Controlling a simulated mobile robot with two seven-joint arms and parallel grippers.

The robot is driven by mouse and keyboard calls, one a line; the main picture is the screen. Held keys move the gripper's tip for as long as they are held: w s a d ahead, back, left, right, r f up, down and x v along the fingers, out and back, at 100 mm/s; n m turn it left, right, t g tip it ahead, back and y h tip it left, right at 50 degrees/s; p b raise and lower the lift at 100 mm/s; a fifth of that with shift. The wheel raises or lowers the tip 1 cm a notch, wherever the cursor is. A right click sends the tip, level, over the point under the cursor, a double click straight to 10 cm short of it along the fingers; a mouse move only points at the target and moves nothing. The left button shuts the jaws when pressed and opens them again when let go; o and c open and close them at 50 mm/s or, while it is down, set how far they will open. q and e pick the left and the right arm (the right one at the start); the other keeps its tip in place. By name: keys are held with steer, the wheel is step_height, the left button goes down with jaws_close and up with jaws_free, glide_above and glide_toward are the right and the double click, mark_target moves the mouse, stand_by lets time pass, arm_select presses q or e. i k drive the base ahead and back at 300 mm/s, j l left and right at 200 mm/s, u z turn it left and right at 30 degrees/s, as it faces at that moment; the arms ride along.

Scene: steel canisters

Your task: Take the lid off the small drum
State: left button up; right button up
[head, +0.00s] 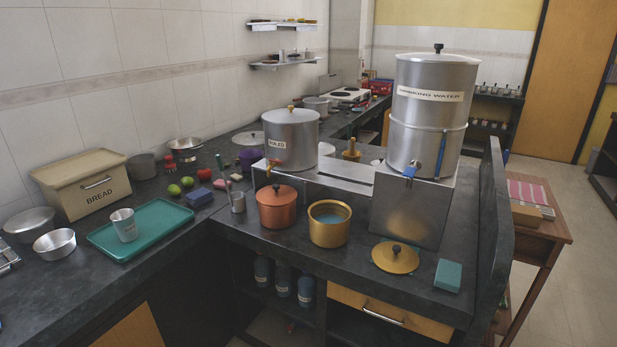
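The small drum (291,146) is a silver steel canister with a white label, standing on a low steel stand (335,181) at the middle of the counter. The larger drum (419,137), labelled as drinking water, stands to the right on a taller steel box (408,212). Its lid (455,59) is on, with a black knob. Neither of my grippers is in view.
A copper pot (276,213) with its lid on and an open brass pot (329,233) stand before the stand. A brass lid (395,258) and a green sponge (448,275) lie at front right. A teal tray (162,225) and a bread box (76,196) are at left.

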mark_target(291, 114)
steer(key=i+j, duration=0.25)
steer(key=i, duration=0.15)
steer(key=i+j, duration=0.2)
steer(key=i, duration=0.2)
steer(key=i+j, duration=0.25)
steer(key=i, duration=0.15)
steer(key=i+j+z, duration=0.1)
steer(key=z, duration=1.5)
steer(key=i+j, duration=0.05)
steer(key=j, duration=0.05)
